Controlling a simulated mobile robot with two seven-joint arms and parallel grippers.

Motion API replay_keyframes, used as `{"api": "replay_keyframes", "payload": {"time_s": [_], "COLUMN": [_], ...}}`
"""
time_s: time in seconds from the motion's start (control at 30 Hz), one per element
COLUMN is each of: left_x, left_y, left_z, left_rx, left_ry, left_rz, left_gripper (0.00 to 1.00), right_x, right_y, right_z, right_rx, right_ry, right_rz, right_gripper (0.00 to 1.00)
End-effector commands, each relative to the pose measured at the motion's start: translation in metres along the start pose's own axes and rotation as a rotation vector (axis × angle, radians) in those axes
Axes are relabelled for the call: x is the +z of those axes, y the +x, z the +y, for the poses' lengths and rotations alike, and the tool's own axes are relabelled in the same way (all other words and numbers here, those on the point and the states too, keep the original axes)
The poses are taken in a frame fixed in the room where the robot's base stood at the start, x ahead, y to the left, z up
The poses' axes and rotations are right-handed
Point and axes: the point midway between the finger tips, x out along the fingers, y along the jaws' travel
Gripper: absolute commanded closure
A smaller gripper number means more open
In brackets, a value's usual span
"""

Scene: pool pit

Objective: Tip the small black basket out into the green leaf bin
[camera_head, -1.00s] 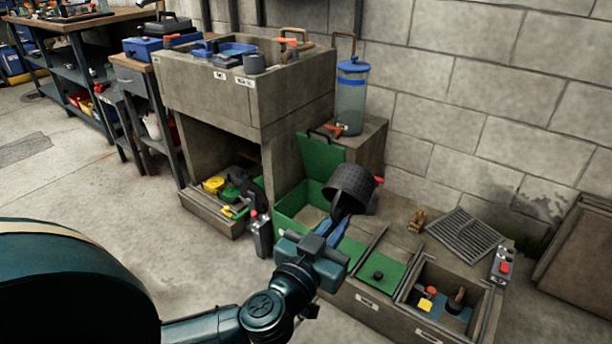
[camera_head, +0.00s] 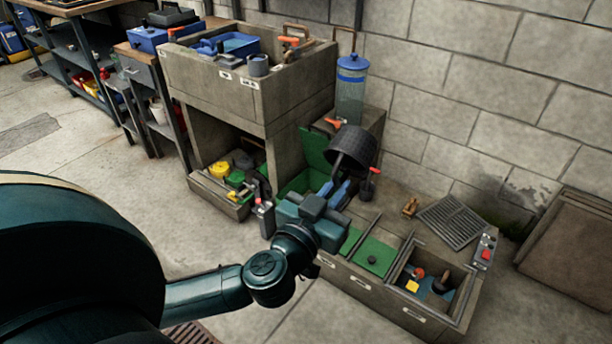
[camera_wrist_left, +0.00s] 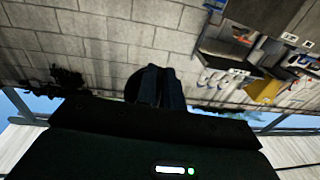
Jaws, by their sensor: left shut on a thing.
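The small black basket (camera_head: 353,146) is held up in the head view, tilted, in front of the pedestal with the water jug. My left gripper (camera_head: 335,190) is shut on it from below and in front. I cannot see well which part the fingers grip or what is in the basket. The green leaf bin (camera_head: 297,184) is sunk in the low concrete bench behind my gripper, its green lid (camera_head: 314,146) standing open. My wrist hides part of the bin. In the left wrist view the closed fingers (camera_wrist_left: 161,86) show, with a dark edge of the basket (camera_wrist_left: 133,86) behind them. My right gripper is out of view.
A clear jug with a blue lid (camera_head: 351,88) stands close behind the basket. A red-handled black tool (camera_head: 368,184) is right of the gripper. A green panel (camera_head: 372,256), a grate (camera_head: 452,220) and an open compartment (camera_head: 430,285) lie to the right. The concrete sink (camera_head: 245,100) rises at left.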

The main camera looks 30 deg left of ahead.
Motion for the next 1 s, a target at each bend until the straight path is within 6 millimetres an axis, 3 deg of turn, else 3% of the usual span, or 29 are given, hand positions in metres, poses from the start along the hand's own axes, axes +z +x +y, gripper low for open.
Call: {"api": "replay_keyframes", "payload": {"time_s": [0.53,1.0], "left_x": [-0.005,-0.108], "left_y": [0.000,-0.021], "left_z": [0.000,0.003], "left_rx": [0.002,0.008], "left_ry": [0.004,-0.021], "left_rz": [0.004,0.008], "left_gripper": [1.00,1.00], "right_x": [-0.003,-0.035], "right_y": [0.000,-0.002], "right_z": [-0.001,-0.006], "right_rx": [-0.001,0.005], "right_ry": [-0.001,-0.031], "right_rz": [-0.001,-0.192], "right_gripper": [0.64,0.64]}}
